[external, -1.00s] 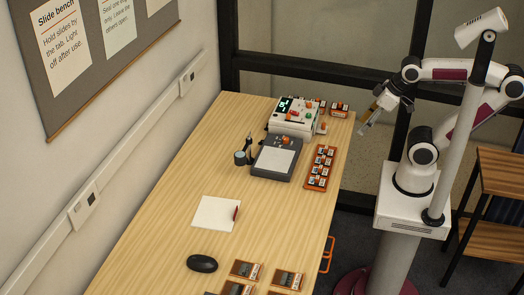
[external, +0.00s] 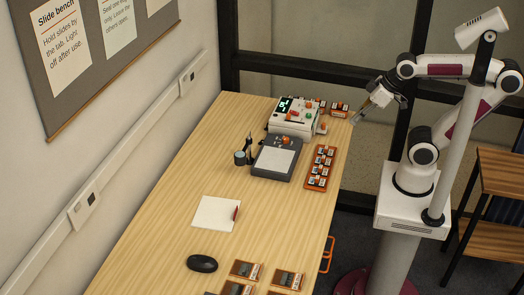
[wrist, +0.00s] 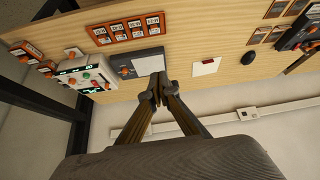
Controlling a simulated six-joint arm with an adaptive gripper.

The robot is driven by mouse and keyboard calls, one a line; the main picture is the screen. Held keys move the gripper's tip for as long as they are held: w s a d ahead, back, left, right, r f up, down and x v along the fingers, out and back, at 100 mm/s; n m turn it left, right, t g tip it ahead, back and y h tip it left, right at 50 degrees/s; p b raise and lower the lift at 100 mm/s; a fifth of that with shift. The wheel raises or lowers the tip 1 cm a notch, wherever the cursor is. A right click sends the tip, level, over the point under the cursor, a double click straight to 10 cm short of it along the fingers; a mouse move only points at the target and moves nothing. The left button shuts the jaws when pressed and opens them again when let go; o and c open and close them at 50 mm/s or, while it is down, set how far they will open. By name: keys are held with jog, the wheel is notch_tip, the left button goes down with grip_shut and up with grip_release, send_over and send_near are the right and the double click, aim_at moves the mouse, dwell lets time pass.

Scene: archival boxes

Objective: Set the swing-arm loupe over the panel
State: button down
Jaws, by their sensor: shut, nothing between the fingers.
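The light panel (external: 276,160) is a grey slab with a white top and an orange knob, on the far half of the bench. In the wrist view the panel's white face (wrist: 150,65) shows just beyond my fingertips. A dark upright post (external: 249,143) and a small dark round piece (external: 240,158) stand at its left side; these look like the loupe, which is beside the panel, not clearly over it. My gripper (external: 357,119) is in the air off the bench's right edge. Its fingers (wrist: 158,92) are shut and empty, and may hide the loupe in the wrist view.
A white instrument box (external: 292,117) with a lit display stands behind the panel. An orange slide tray (external: 320,168) lies to its right. A white pad (external: 216,212), a black mouse (external: 202,264) and several slide boxes lie nearer.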

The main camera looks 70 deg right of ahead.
jog(key=w+a+r+n+t+y, duration=0.15)
jog(key=w+a+r, duration=0.3)
jog(key=w, duration=0.55)
jog(key=w+a+r+n+t, duration=0.25)
jog(key=w+r, duration=0.35)
jog(key=w, duration=0.5)
jog(key=w+a+r+n+t+y, duration=0.1)
jog(key=w+a+r+t, duration=0.3)
jog(key=w, duration=0.6)
jog(key=w+a+r+t+h, duration=0.1)
jog(key=w+a+t+h, duration=0.15)
jog(key=w, duration=0.75)
jog(key=w+a+r+t+h, duration=0.1)
jog(key=w+a, duration=0.2)
jog(key=w, duration=0.7)
jog(key=w+a+f+g+h, duration=0.15)
jog(key=f+h, duration=0.25)
jog(key=f, duration=0.4)
jog(key=w+f+h, duration=0.3)
jog(key=f+h, duration=0.2)
jog(key=f, duration=0.2)
jog(key=s+f+g+h, duration=0.3)
jog(key=s+f, duration=0.3)
jog(key=f, duration=0.5)
jog(key=s+f+g+h, duration=0.3)
jog(key=s+f+g, duration=0.2)
jog(key=f, duration=0.7)
jog(key=shift+s+f, duration=0.15)
jog(key=shift+s, duration=0.7)
jog(key=shift+a, duration=0.1)
